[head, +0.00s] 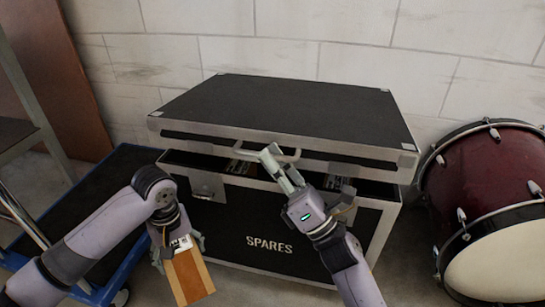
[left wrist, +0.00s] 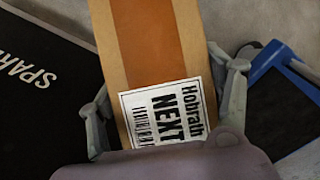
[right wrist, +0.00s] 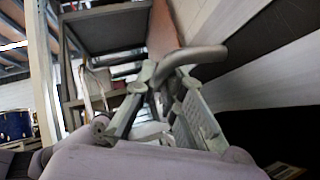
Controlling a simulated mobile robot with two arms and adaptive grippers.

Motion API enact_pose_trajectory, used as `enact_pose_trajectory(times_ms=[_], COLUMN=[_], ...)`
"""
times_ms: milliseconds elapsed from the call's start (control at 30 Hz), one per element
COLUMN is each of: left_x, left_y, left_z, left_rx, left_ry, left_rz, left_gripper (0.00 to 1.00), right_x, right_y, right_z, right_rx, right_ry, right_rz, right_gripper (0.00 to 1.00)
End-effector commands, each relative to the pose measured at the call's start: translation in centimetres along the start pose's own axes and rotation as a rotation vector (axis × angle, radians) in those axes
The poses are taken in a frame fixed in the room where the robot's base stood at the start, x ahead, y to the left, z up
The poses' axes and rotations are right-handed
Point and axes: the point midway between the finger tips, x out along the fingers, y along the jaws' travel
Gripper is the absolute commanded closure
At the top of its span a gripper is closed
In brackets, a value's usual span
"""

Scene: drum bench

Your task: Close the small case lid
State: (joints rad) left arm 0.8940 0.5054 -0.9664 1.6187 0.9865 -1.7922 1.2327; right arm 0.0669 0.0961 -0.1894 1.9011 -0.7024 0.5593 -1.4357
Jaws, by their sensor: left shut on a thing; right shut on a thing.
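The black case marked SPARES (head: 270,225) stands on the floor against the wall. Its black lid (head: 285,112), with metal edges, is tilted and partly open, with a dark gap along the front. My right gripper (head: 275,162) is at the lid's front edge, shut on the metal lid handle (head: 290,156). The curved handle bar (right wrist: 195,55) also shows between its fingers in the right wrist view. My left gripper (head: 178,252) is shut on a tan box (head: 189,277) in front of the case's left side. The box's white label (left wrist: 165,113) shows in the left wrist view.
A blue-edged cart (head: 60,222) stands on the left, close to my left arm. A dark red drum (head: 490,210) stands right of the case. Small items (head: 236,166) show in the gap under the lid. The wall (head: 300,45) is close behind.

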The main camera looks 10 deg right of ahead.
Motion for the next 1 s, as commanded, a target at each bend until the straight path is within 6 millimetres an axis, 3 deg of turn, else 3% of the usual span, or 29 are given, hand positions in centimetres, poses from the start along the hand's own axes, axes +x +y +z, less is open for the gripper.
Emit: enact_pose_trajectory(times_ms=[433,467,733,1000], left_x=[-0.01,-0.01,-0.01,-0.01], left_y=[0.04,0.04,0.04,0.04], left_z=[-0.05,-0.05,-0.05,-0.05], left_rx=[0.0,0.0,0.0,0.0], left_ry=[0.002,0.002,0.002,0.002], left_rz=[0.002,0.002,0.002,0.002], left_gripper=[0.86,0.86,0.86,0.86], right_x=[-0.16,-0.16,-0.11,-0.1], right_y=[-0.34,-0.34,-0.18,-0.16], right_z=[0.04,0.04,0.05,0.06], right_rx=[0.0,0.0,-0.001,-0.001], right_ry=[-0.003,-0.003,-0.003,-0.003], right_rz=[-0.01,-0.01,-0.005,-0.004], right_gripper=[1.0,0.89,0.71,0.7])
